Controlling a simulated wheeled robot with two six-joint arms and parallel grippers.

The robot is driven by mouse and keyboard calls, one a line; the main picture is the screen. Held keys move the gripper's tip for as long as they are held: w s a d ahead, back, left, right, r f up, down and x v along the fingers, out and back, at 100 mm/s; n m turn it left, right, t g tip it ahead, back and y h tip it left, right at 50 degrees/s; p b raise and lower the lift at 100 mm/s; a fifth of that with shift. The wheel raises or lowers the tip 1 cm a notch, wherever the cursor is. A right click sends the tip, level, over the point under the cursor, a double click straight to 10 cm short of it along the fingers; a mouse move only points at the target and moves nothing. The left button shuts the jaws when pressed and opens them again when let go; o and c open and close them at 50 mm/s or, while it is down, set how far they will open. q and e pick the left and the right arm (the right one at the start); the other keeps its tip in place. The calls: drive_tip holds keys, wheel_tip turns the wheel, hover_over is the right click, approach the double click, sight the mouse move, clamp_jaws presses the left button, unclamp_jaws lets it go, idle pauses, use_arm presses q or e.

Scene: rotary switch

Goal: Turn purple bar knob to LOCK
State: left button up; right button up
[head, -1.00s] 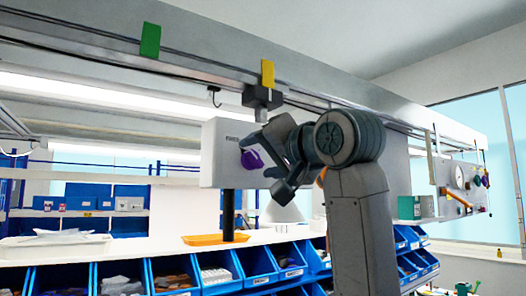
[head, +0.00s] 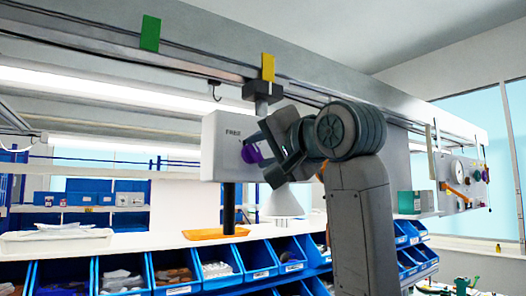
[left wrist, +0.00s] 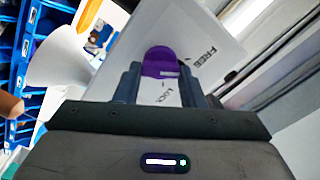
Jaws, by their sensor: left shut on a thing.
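The purple bar knob (head: 251,154) sits on the front of a white panel box (head: 222,135) marked FREE. My left gripper (head: 262,151) is at the knob and covers part of it in the head view. In the left wrist view the knob (left wrist: 162,60) stands between the two dark fingers of my left gripper (left wrist: 161,82), which is shut on it. There the word FREE is beside the knob at upper right and LOCK is below it, between the fingers. A small pale mark shows on the knob's lower edge. My right gripper is not in view.
A black post (head: 228,207) holds the box above a white bench with an orange tray (head: 215,233). A white cone (head: 283,204) stands close to my gripper. Blue bins line the bench front. A rail with a yellow tag (head: 267,67) runs above.

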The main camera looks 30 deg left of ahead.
use_arm(q)
drive_tip(key=m, duration=0.4)
drive_tip(key=shift+f, duration=0.1)
drive_tip(key=m, duration=0.4)
drive_tip(key=shift+b, duration=0.35)
drive_tip(key=m, duration=0.3)
drive_tip(key=shift+f+m, duration=0.15)
drive_tip(key=shift+m, duration=0.25)
drive_tip(key=shift+m+b, duration=0.35)
drive_tip(key=shift+m, duration=1.55)
drive_tip(key=o, duration=1)
